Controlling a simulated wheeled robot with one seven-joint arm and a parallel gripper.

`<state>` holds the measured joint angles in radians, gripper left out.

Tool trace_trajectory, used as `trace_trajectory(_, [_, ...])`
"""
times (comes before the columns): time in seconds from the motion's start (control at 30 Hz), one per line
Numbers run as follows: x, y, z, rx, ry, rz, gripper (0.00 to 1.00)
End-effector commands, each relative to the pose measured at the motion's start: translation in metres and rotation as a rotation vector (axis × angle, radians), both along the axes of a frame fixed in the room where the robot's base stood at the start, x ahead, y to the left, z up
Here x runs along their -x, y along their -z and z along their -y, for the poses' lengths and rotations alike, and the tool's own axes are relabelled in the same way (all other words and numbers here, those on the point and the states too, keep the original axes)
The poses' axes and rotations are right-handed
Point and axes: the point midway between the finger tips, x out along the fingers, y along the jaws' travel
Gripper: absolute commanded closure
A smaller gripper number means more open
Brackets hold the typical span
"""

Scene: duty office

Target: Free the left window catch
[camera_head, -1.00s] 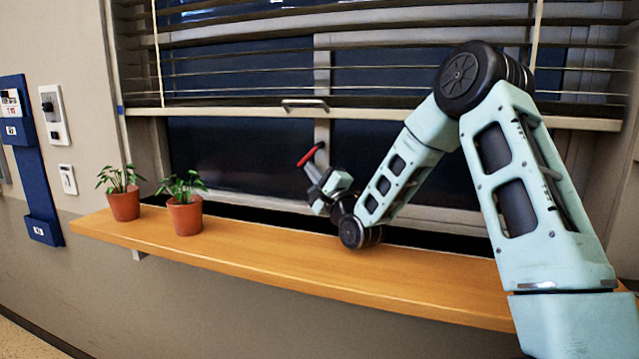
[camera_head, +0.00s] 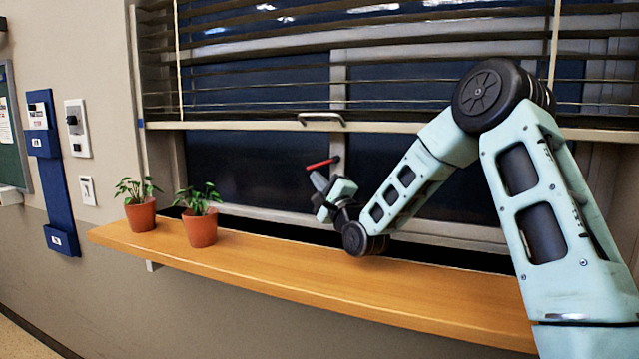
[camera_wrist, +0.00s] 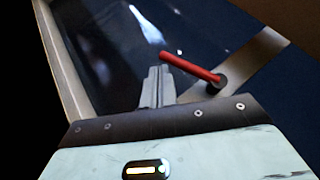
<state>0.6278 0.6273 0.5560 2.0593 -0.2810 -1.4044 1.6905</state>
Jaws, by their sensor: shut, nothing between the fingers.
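The window catch shows as a red lever (camera_head: 322,163) at the upright middle bar of the window. Its right end meets the bar and its free end points left, a little downward. In the wrist view the red lever (camera_wrist: 190,67) runs from just beyond my fingertips to a dark round pivot (camera_wrist: 216,85) on the pale bar. My gripper (camera_head: 317,177) is shut and empty, pointing up just below the lever's free end. In the wrist view its fingers (camera_wrist: 158,72) are together beside that end. I cannot tell whether they touch it.
A wooden sill shelf (camera_head: 270,268) runs below the window, with two potted plants (camera_head: 141,215) (camera_head: 200,229) at its left. A half-lowered blind with a bottom rail (camera_head: 240,126) and handle (camera_head: 321,118) hangs above my gripper. The shelf's middle is clear.

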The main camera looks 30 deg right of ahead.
Motion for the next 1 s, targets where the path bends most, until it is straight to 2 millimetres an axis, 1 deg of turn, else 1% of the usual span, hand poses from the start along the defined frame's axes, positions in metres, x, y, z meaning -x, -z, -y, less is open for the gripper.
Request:
trace_trajectory(0.33, [0.001, 0.001, 0.000, 0.000, 0.000, 0.000, 1.00])
trace_trajectory(0.47, [0.011, 0.006, 0.000, 0.001, 0.000, 0.000, 1.00])
trace_trajectory(0.57, [0.026, 0.014, 0.000, 0.001, 0.001, -0.001, 1.00])
trace_trajectory(0.67, [0.046, 0.024, 0.001, 0.000, 0.002, -0.002, 1.00])
trace_trajectory(1.0, [0.128, 0.022, 0.002, 0.001, 0.002, -0.002, 1.00])
